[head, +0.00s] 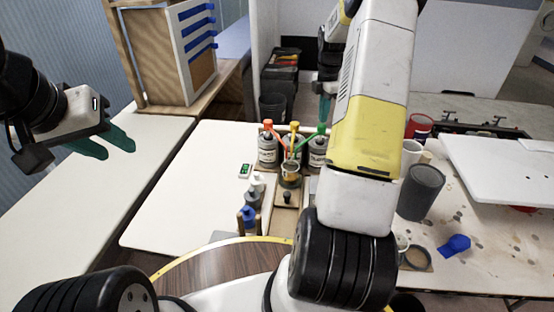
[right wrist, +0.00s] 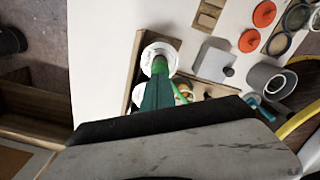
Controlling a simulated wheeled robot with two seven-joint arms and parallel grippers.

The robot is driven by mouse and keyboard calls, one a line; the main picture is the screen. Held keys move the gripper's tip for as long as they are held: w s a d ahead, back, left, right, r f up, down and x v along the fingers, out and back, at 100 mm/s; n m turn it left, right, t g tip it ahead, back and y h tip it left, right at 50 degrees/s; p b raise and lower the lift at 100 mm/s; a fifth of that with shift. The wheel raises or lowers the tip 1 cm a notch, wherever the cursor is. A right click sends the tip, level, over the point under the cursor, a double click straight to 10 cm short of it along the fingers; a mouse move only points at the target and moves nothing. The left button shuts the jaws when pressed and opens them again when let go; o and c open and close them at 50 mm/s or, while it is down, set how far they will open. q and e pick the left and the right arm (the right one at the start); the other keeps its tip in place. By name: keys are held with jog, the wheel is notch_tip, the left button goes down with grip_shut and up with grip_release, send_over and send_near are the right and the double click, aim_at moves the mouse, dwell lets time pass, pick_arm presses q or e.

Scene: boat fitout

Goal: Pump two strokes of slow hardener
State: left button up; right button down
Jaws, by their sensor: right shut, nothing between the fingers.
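Three pump bottles stand in a row on the white table in the head view: one with an orange pump head (head: 268,125), one with a yellow pump head (head: 294,127) and one with a green pump head (head: 320,129). Their labels are too small to read. A cup (head: 290,175) with yellowish contents stands in front of them. My right gripper (head: 325,108) is shut and empty, fingers pointing down above the green pump. In the right wrist view, the fingertips (right wrist: 158,88) overlap the green head (right wrist: 160,66); contact is unclear. My left gripper (head: 108,143) is open and empty at left.
A small green-display device (head: 245,171) and blue-topped bottle (head: 248,217) are nearby. A wooden rack (head: 170,60) stands behind. The white table's left part is clear.

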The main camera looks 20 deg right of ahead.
aim_at(322, 125)
jog(key=shift+f, duration=0.15)
jog(key=shift+f, duration=1.95)
jog(key=shift+r, duration=2.1)
jog(key=shift+r, duration=1.5)
